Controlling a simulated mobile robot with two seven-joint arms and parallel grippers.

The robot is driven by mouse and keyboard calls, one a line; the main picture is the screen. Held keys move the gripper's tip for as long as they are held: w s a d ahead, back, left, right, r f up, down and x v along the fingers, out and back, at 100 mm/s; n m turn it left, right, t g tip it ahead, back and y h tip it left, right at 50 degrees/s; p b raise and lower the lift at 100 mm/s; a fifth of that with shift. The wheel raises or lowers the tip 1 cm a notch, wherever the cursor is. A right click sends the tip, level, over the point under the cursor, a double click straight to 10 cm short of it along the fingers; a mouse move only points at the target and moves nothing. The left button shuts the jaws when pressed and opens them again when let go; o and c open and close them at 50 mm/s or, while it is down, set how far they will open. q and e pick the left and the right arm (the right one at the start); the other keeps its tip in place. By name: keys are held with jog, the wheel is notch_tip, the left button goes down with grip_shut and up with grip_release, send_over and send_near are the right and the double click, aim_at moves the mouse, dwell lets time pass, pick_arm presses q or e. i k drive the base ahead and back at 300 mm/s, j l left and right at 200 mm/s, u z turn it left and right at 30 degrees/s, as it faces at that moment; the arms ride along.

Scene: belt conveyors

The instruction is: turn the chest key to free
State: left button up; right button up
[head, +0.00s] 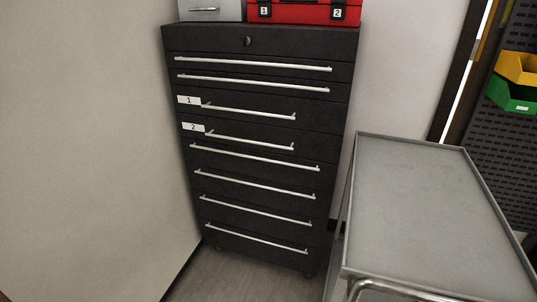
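A tall black tool chest (270,135) stands in the corner in the head view, with several shut drawers that have long silver handles. Its key or lock knob (248,41) is a small dark round piece at the top middle of the front panel. It is too small and dark to tell which way it is turned. Two drawers carry white labels, "1" (188,100) and "2" (193,127). Neither of my grippers is in view.
A red case (304,12) and a grey box (212,10) sit on the chest. A grey metal cart (430,200) stands at the right front, close to the chest. Yellow (518,68) and green (512,97) bins hang at the far right. Some floor (230,278) shows before the chest.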

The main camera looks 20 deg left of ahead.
aim_at(246, 40)
jog(key=u, duration=0.45)
jog(key=i+u, duration=0.1)
jog(key=u, duration=0.3)
jog(key=i+j+u, duration=0.1)
jog(key=u, duration=0.3)
jog(key=i+u, duration=0.15)
jog(key=u, duration=0.25)
jog(key=i+l, duration=0.1)
jog(key=i, duration=0.15)
